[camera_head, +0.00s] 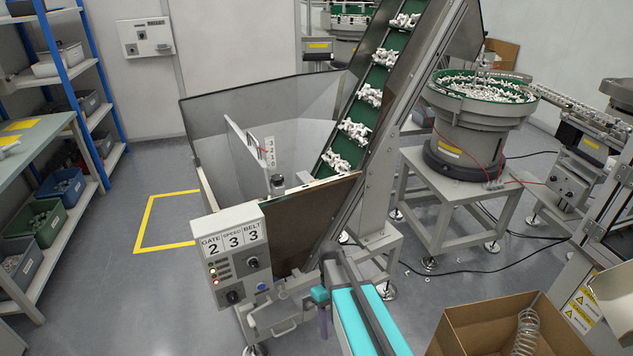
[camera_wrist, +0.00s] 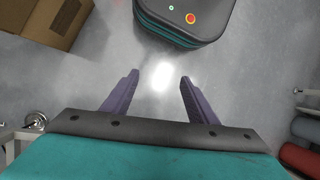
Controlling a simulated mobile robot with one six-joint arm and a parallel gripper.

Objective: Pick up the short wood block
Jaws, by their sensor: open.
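I cannot make out a short wood block in either view. My gripper (camera_wrist: 159,78) is open and empty in the wrist view, its two purple fingers apart above bare grey floor. In the head view my arm reaches forward from the bottom edge, and a purple finger (camera_head: 323,322) shows beside the teal arm cover, in front of the hopper's control box. The other finger is hidden there.
A hopper (camera_head: 310,215) with an inclined green belt (camera_head: 368,95) and a control box (camera_head: 230,250) stands ahead. A cardboard box (camera_head: 470,315) holding a spring (camera_head: 527,330) is lower right. A bowl feeder (camera_head: 470,125) stands behind. Shelves (camera_head: 80,195) with bins line the left; floor between is clear.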

